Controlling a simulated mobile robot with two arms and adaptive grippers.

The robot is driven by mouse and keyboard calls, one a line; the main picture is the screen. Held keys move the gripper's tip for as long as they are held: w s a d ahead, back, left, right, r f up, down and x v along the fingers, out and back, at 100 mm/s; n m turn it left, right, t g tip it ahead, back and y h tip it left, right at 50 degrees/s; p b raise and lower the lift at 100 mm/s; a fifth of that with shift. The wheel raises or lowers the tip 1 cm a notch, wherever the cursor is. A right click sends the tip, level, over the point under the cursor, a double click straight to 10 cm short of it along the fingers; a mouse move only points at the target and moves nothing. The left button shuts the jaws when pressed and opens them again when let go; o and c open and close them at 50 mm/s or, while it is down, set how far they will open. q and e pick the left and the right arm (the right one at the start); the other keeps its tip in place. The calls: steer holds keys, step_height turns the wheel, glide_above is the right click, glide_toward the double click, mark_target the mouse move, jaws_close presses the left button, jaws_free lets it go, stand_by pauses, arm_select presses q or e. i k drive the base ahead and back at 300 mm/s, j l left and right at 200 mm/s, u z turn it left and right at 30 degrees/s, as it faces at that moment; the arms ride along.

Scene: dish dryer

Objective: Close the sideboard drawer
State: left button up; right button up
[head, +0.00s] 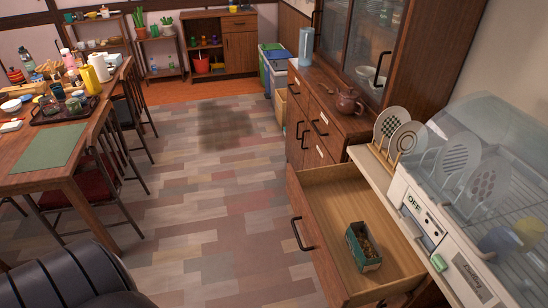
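The sideboard (333,128) is brown wood and stands along the right side. Its near drawer (338,203) is pulled far out to the left, over the floor, below the counter with the dish dryer. The drawer front has a dark handle (302,234) on its outer left face. A small open green box (352,245) lies in the drawer; the rest of the visible drawer floor is bare. The other visible sideboard drawers look closed. Neither of my grippers can be made out in the head view.
A dish dryer (421,220) with a clear cover holds plates and cups above the drawer. A dining table (88,143) with chairs is at the left. The tiled floor (205,195) between is clear.

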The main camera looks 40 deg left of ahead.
mark_target(324, 201)
steer(key=i+j+u, duration=0.35)
steer(key=i+u, duration=0.3)
